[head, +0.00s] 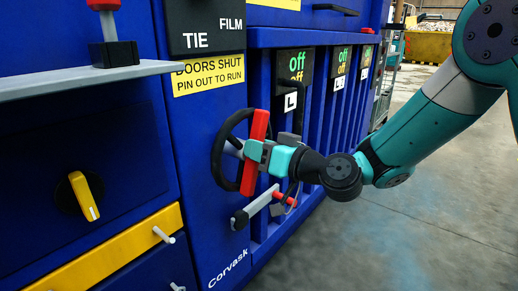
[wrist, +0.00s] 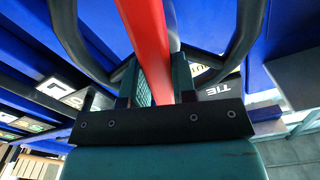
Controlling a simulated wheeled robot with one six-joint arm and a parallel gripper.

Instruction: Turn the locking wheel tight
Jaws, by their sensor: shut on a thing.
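The locking wheel (head: 218,157) is a black ring with a red bar (head: 250,178) across it, on the front of the blue machine in the head view. The red bar stands nearly upright, its top leaning slightly right. My gripper (head: 257,151) is shut on the red bar near its middle. In the wrist view the red bar (wrist: 147,35) runs between the fingers of my gripper (wrist: 160,90), with the black wheel rim (wrist: 245,35) on both sides. The wheel's hub is partly hidden behind the bar and gripper.
A grey lever with a red end (head: 262,201) sits just below the wheel. A grey shelf (head: 70,82) juts out at left, above a yellow knob (head: 84,195). Panels reading "off" (head: 293,64) are at right. Open concrete floor (head: 400,230) lies at lower right.

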